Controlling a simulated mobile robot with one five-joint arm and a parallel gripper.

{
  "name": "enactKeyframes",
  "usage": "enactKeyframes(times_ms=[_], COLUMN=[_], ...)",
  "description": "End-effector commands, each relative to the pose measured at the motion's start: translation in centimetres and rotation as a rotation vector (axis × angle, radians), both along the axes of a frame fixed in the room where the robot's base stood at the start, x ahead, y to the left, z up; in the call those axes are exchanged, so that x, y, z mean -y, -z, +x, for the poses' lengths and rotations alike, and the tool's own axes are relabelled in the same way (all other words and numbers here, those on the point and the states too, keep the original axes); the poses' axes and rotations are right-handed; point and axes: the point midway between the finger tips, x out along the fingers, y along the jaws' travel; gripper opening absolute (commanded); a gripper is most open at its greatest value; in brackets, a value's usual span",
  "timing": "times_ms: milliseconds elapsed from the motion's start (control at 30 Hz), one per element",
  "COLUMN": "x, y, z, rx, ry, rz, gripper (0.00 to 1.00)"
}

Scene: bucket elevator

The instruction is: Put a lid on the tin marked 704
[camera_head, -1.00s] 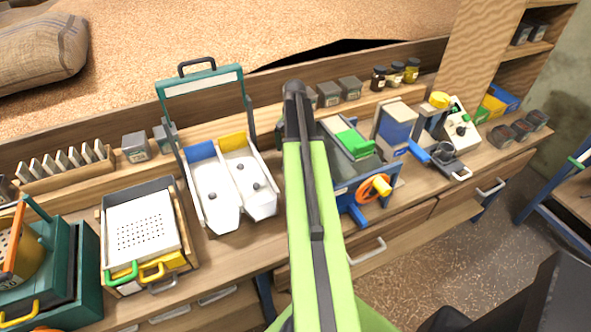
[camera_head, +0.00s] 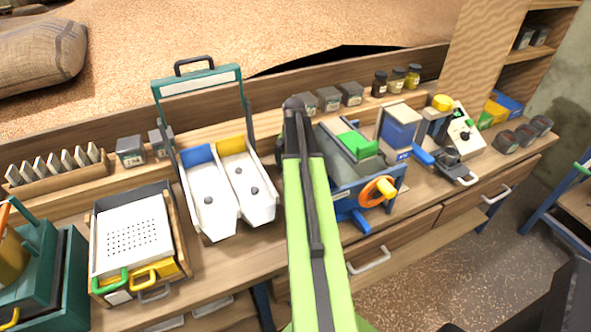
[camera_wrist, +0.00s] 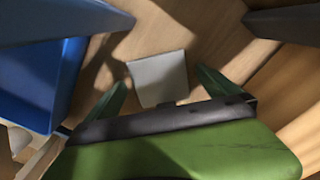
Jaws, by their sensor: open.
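Several grey square tins stand along the back of the bench in the head view: a pair at the left (camera_head: 130,151) and a row right of my arm (camera_head: 351,93). Their labels are too small to read, so I cannot tell which is 704. In the wrist view, my gripper (camera_wrist: 162,77) is open, its two dark green fingers apart. A light grey square piece (camera_wrist: 158,80) shows between the fingers over the wood; I cannot tell whether it is a lid or a tin's top, or whether the fingers touch it. My arm hides the gripper in the head view.
A white two-channel tray (camera_head: 210,202) with a teal frame is left of my arm. A blue machine with an orange wheel (camera_head: 378,191) is right of it. Darker tins (camera_head: 525,134) stand at the bench's right end. A blue container (camera_wrist: 38,85) is left in the wrist view.

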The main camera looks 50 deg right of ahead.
Motion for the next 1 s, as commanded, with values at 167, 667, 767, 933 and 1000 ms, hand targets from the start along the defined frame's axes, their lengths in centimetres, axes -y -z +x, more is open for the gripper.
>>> enactKeyframes(times_ms=[167, 667, 767, 933, 1000], x=[0.0, 0.0, 0.0, 0.0, 0.0], y=[0.1, 0.1, 0.0, -0.7, -1.3], z=[0.0, 0.0, 0.0, 0.0, 0.0], rx=[0.000, 0.000, 0.000, 0.000, 0.000], ry=[0.000, 0.000, 0.000, 0.000, 0.000], rz=[0.000, 0.000, 0.000, 0.000, 0.000], gripper=[0.83, 0.29, 0.29, 0.29, 0.29])
